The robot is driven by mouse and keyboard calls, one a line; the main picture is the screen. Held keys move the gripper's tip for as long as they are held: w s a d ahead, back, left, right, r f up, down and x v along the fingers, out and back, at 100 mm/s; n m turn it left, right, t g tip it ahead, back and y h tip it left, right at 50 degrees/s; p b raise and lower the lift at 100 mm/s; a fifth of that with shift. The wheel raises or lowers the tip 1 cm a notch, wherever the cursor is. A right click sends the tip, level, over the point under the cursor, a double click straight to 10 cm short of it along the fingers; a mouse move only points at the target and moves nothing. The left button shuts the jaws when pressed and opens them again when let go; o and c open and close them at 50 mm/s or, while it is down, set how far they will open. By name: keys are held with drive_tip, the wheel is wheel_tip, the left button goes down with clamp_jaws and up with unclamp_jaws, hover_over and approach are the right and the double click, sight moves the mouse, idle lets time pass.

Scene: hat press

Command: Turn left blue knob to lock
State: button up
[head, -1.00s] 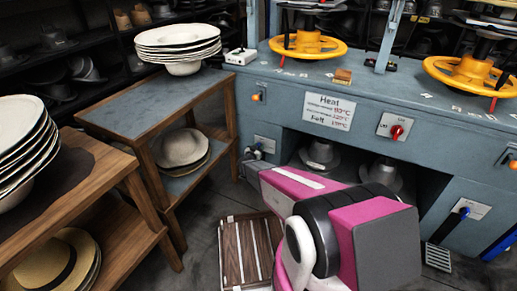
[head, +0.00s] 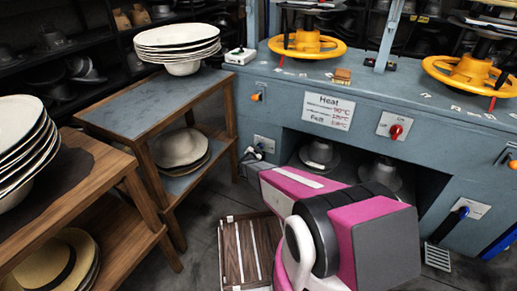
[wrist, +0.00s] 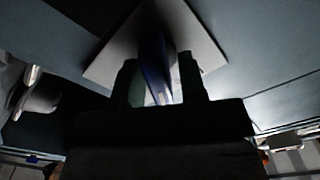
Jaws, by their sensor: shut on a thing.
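The left blue knob (wrist: 157,78) shows in the wrist view as a dark blue handle in front of a pale square plate (wrist: 105,70). My gripper (wrist: 160,85) has one dark finger on each side of it and is shut on it. Deep shadow hides exactly where the fingers touch. In the head view, the left knob's plate (head: 264,144) is on the press front, left of the opening.
The blue-grey press (head: 290,90) carries orange handwheels (head: 306,45), a red knob (head: 396,131) and a second blue knob (head: 458,217) at right. A wooden table (head: 150,100) with stacked hats (head: 178,40) stands close on the left. A slatted wooden piece (head: 246,250) lies on the floor.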

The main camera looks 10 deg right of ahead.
drive_tip(key=m, duration=0.5)
drive_tip(key=shift+s+d+f+m, duration=0.15)
drive_tip(key=shift+f+m, duration=0.05)
drive_tip(key=shift+m, duration=0.1)
drive_tip(key=m, duration=0.5)
drive_tip(key=shift+f+m, duration=0.25)
drive_tip(key=shift+m, duration=0.05)
drive_tip(key=o, duration=0.6)
drive_tip(key=shift+s, duration=0.1)
drive_tip(key=v, duration=1)
drive_tip(key=shift+s+a, duration=0.2)
drive_tip(key=shift+s, duration=0.1)
